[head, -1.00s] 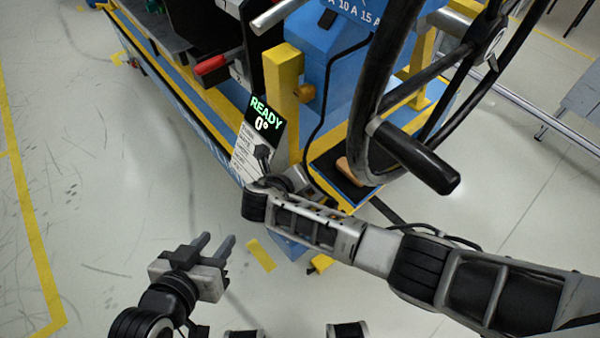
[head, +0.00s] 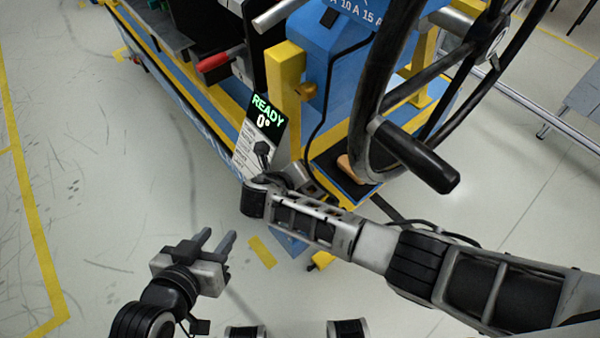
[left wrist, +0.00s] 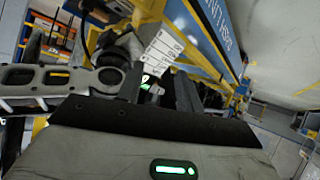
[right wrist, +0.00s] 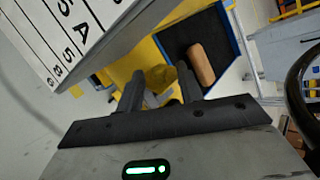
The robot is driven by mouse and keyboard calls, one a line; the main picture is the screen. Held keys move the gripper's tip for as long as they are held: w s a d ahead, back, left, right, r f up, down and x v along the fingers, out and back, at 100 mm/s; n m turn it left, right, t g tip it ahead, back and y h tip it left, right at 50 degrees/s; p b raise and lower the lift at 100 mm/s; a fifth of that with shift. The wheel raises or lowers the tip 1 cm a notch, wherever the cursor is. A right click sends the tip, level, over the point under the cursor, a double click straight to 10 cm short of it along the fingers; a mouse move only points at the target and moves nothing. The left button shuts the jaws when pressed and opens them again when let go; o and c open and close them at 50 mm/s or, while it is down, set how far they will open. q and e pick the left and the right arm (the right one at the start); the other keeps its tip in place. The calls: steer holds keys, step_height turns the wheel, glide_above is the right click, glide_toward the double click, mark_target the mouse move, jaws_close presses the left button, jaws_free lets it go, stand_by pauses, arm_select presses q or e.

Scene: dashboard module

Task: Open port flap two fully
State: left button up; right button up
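I cannot make out port flap two in any view. A status display (head: 264,123) reading "READY 0°" stands at the near corner of the blue and yellow dashboard cart (head: 288,95); its white card also shows in the left wrist view (left wrist: 162,50). My left gripper (head: 220,234) is open and empty, over the floor to the left of the cart's near corner. My right arm reaches in front of that corner, and its fingers are hidden in the head view. In the right wrist view my right gripper (right wrist: 160,85) is open, with nothing clearly between its fingers.
A tan block (head: 350,170) lies on a black tray, also seen in the right wrist view (right wrist: 201,64). A red-handled lever (head: 213,62) projects from the cart's left side. Floor at left is free.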

steer(key=p+v, duration=0.3)
steer(key=v, duration=0.8)
steer(key=shift+s+a+r, duration=0.1)
steer(key=shift+s, duration=0.05)
